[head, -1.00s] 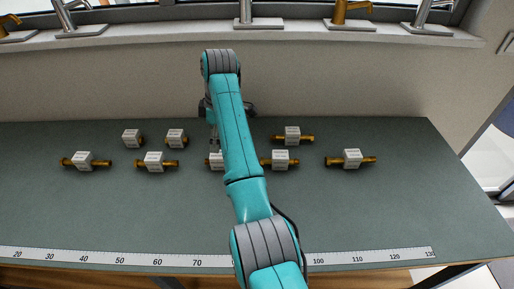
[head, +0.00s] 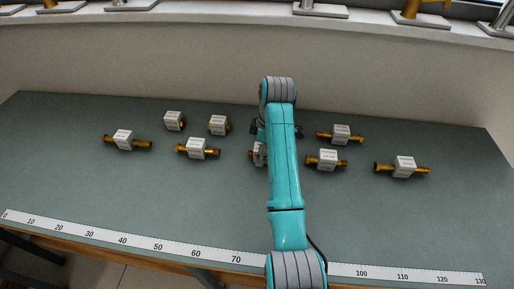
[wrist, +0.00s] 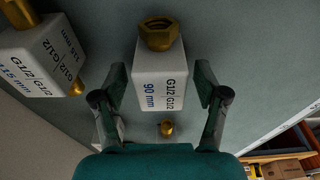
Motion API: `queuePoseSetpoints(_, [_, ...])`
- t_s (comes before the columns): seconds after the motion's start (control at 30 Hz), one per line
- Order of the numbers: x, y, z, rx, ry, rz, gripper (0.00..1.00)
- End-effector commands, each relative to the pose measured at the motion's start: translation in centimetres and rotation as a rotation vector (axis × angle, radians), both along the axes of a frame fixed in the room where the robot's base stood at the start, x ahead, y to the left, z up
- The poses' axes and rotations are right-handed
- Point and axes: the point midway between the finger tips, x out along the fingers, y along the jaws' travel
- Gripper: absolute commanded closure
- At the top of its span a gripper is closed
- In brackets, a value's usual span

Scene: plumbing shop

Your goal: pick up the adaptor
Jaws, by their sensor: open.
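Several brass adaptors, each with a white label block, lie on the green bench. In the wrist view, a white block marked "G1/2 90 mm" (wrist: 161,85) with a brass hex end sits between the fingers of my gripper (wrist: 160,75). My gripper is open, one finger on each side; I cannot tell if they touch the block. In the head view, one adaptor (head: 258,153) is mostly hidden behind my arm. Another block, marked "115 mm" (wrist: 38,62), is at the left in the wrist view. The head-view labels are too small to read.
Other adaptors lie left (head: 124,140) and right (head: 404,167) of my arm. A ruler strip (head: 150,244) runs along the bench's front edge. The green bench (head: 80,185) is clear in front of the adaptors. Taps stand on the sill (head: 230,22) behind.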

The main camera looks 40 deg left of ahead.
Motion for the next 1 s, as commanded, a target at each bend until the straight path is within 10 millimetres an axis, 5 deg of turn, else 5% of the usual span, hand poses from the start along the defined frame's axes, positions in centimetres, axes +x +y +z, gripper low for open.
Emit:
queuePoseSetpoints(0.37, [-0.13, -0.5, -0.94, 0.0, 0.0, 0.001, 0.3])
queuePoseSetpoints(0.63, [-0.14, -0.49, -0.94, 0.0, 0.0, 0.001, 0.95])
queuePoseSetpoints(1.0, [0.02, -0.04, -0.12, 0.001, -0.001, 0.0, 0.95])
